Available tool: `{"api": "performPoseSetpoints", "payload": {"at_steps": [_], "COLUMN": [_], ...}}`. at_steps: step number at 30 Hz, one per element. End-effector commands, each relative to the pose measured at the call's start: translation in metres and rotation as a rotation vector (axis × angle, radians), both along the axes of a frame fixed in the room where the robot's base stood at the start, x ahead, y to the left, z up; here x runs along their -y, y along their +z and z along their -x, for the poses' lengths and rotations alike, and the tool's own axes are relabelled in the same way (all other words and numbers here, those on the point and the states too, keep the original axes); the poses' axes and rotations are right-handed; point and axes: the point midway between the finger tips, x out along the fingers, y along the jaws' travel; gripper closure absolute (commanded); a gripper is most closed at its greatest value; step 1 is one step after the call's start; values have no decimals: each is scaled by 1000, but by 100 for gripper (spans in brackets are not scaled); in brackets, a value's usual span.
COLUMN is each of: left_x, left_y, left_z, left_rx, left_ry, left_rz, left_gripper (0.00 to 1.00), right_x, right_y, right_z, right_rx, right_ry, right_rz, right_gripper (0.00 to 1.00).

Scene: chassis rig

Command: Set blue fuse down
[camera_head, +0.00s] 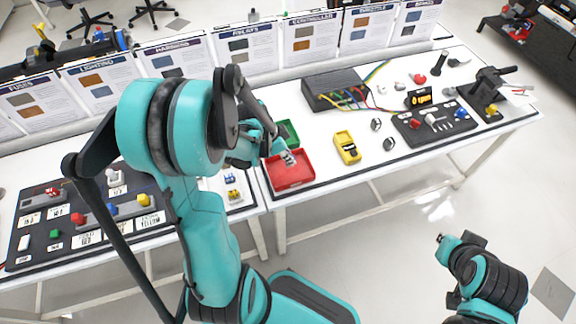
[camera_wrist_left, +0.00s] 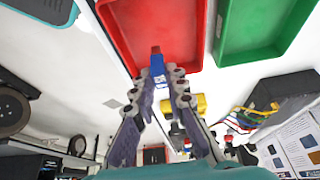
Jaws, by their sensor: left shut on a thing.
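My left gripper (camera_head: 286,156) is over the red tray (camera_head: 293,182), near the tray's back edge. In the left wrist view the left gripper (camera_wrist_left: 162,72) is shut on the blue fuse (camera_wrist_left: 158,66), which has a red part at its far end. The fuse shows against the red tray (camera_wrist_left: 150,20) in that view; I cannot tell whether it touches the tray. In the head view the fuse is too small and covered to make out. My right arm is at the lower right, over the floor; its gripper (camera_head: 440,238) is too small to read.
A green tray (camera_head: 287,133) stands just behind the red tray. A yellow meter (camera_head: 347,147) lies to the right. A dark box with coloured wires (camera_head: 337,88) stands behind it. A dark board with several fuses and labels (camera_head: 85,215) is at the left.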

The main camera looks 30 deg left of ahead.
Motion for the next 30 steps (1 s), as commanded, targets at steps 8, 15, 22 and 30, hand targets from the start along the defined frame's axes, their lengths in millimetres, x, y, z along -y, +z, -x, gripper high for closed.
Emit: {"api": "performPoseSetpoints", "payload": {"at_steps": [8,15,22,30], "left_x": [-6,-5,-5,-5], "left_y": [-21,-46,-46,-47], "left_z": [-7,-6,-6,-6], "left_rx": [0,0,-1,-1], "left_ry": [1,1,1,1], "left_rz": [0,0,0,0], "left_gripper": [100,100,100,66], "right_x": [0,0,0,0], "right_y": [-12,-25,-24,-26], "right_z": [0,0,0,0], "right_rx": [0,0,0,0], "right_ry": [0,0,0,0], "right_rz": [0,0,0,0], "right_gripper": [100,100,100,100]}}
